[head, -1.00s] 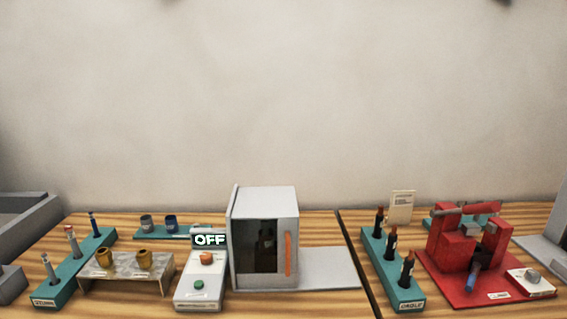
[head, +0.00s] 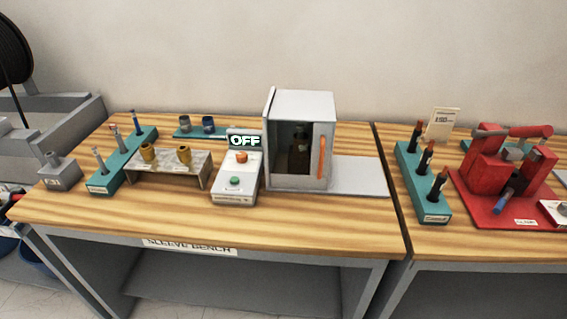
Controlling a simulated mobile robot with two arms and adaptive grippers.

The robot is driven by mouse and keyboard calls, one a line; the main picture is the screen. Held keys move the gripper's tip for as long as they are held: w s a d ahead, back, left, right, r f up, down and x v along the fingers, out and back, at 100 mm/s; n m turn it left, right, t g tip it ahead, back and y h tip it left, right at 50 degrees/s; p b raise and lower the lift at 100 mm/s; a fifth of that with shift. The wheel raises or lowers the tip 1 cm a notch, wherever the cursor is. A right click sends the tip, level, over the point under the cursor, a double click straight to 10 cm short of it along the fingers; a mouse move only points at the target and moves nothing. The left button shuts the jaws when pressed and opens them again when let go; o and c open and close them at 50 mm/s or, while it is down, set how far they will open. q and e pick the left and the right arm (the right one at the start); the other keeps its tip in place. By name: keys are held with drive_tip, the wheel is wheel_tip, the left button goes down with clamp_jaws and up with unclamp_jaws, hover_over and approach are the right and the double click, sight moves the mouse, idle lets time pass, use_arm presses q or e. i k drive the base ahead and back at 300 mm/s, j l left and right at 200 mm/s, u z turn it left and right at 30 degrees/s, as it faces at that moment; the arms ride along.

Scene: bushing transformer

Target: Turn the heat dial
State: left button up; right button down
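The heat dial (head: 241,157) is an orange knob on a white control box on the bench. A display (head: 245,141) above it reads OFF, and a green button (head: 235,181) sits below it. The control box (head: 232,194) stands just left of a grey oven-like cabinet (head: 304,103) with a dark window and an orange upright handle (head: 321,158). The cabinet door looks closed. Neither of my grippers shows in the head view.
A grey stand with two brass sleeves (head: 203,171) is left of the box. Teal racks (head: 121,166) stand farther left, and another (head: 423,200) stands right. A red press (head: 490,185) is at far right. The bench front (head: 300,227) is clear.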

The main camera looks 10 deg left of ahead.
sight(242, 157)
drive_tip(key=i+j+z, duration=0.1)
drive_tip(key=j, duration=0.25)
drive_tip(key=i+j+z, duration=0.15)
drive_tip(key=j, duration=0.2)
drive_tip(key=i+j+z, duration=0.1)
drive_tip(key=j, duration=0.25)
drive_tip(key=j+z, duration=0.1)
drive_tip(key=j, duration=0.25)
drive_tip(key=i, duration=0.05)
